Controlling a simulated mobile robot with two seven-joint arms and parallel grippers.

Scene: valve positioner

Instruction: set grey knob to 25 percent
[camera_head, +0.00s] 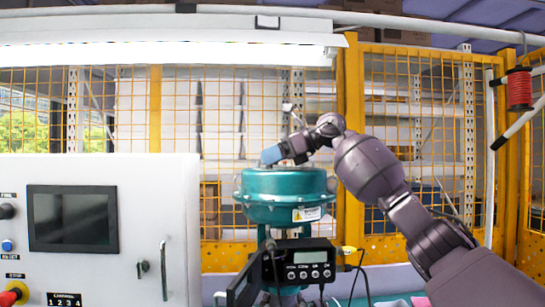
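The valve positioner (305,262) is a black box with a small display and several round pale controls on its front. It sits below a teal valve actuator (285,190). I cannot tell a grey knob apart for sure at this size, nor read its setting. My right arm comes in from the right. Its gripper (270,155), with a blue-grey end, is above the actuator's top and well above the positioner. Whether its fingers are open or shut does not show. My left gripper is not in view.
A white control cabinet (150,210) with a dark screen (72,218), buttons and a red-and-yellow emergency stop (14,294) stands at the left. A black flap (244,283) stands open left of the positioner. Cables (358,262) hang at its right. Yellow mesh fencing (110,105) is behind.

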